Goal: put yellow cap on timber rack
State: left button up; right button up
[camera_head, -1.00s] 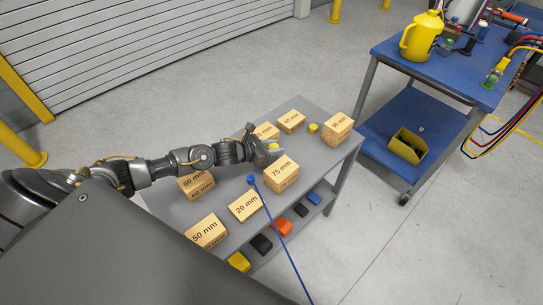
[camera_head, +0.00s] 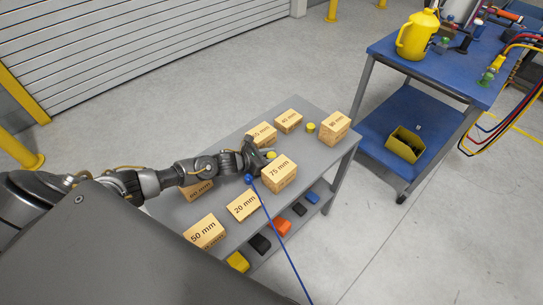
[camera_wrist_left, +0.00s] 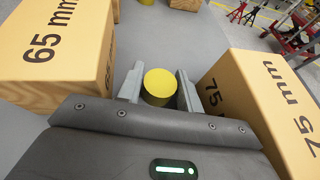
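My left gripper (camera_wrist_left: 160,85) holds a yellow cap (camera_wrist_left: 158,84), with a grey finger at each side of it. The gripper (camera_head: 259,157) shows in the head view low over the grey timber rack (camera_head: 328,163), between the 65 mm block (camera_head: 263,133) and the 75 mm block (camera_head: 280,172). The same cap (camera_head: 271,155) shows just by the fingertips. I cannot tell if its underside touches the rack top. A second yellow cap (camera_head: 311,127) stands on the rack farther back. My right gripper is out of view.
More labelled timber blocks stand on the rack, such as the 40 mm (camera_head: 288,121), 90 mm (camera_head: 335,128), 20 mm (camera_head: 243,207) and 50 mm (camera_head: 204,232). A blue-ended rod (camera_head: 280,238) crosses the rack's front. A blue cart (camera_head: 455,72) is at the right.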

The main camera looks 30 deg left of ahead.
pick_arm(q)
jog(key=shift+r, duration=0.2)
jog(key=b+v, duration=0.1)
jog(key=v, duration=1)
jog(key=shift+s+f, duration=0.1)
jog(key=shift+s+a+r, duration=0.2)
jog(key=shift+s+r, duration=0.1)
jog(key=shift+s, duration=0.05)
